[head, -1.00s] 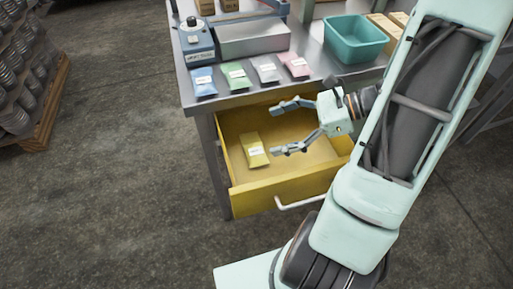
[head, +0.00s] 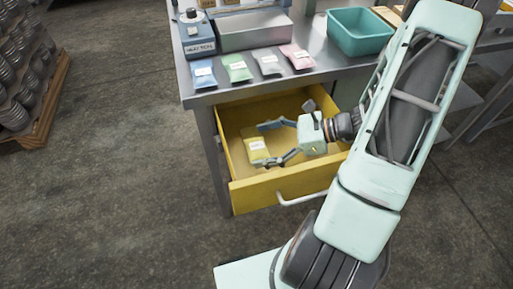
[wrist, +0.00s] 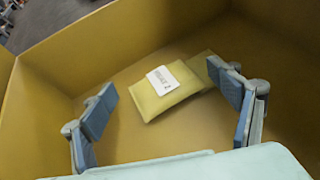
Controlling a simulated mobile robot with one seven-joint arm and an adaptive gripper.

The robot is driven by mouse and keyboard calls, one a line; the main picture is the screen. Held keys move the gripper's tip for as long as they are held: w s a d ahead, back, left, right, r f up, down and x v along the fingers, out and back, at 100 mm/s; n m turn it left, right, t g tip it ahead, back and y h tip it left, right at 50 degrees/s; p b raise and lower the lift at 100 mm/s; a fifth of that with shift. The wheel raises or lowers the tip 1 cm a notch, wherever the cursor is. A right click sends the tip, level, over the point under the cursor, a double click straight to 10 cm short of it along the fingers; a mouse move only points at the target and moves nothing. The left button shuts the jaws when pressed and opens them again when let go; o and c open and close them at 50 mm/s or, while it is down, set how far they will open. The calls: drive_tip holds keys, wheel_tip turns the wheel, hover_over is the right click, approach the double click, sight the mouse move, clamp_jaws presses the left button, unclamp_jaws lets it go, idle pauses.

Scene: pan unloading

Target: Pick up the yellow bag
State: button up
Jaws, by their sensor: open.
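The yellow bag (head: 256,147) lies flat in the open yellow drawer (head: 262,189), toward its left side, with a white label facing up. In the wrist view the bag (wrist: 172,104) lies ahead of and between my two fingers, nearer the right one, and nothing grips it. A darker yellow patch beside it, behind the right finger, is partly hidden. My gripper (head: 267,143) is open, inside the drawer, with its fingers spread on either side of the bag's right part. In the wrist view the open gripper (wrist: 170,107) shows both blue finger pads apart.
Blue, green, grey and pink bags (head: 238,68) lie along the front of the metal table (head: 330,72) above the drawer. A teal bin (head: 359,32), a metal box (head: 249,36) and a heat-seal device (head: 194,36) stand behind them. The drawer walls stand close around my gripper.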

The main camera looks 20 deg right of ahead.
drive_tip(key=shift+x, duration=1.45)
drive_tip(key=c, duration=1.3)
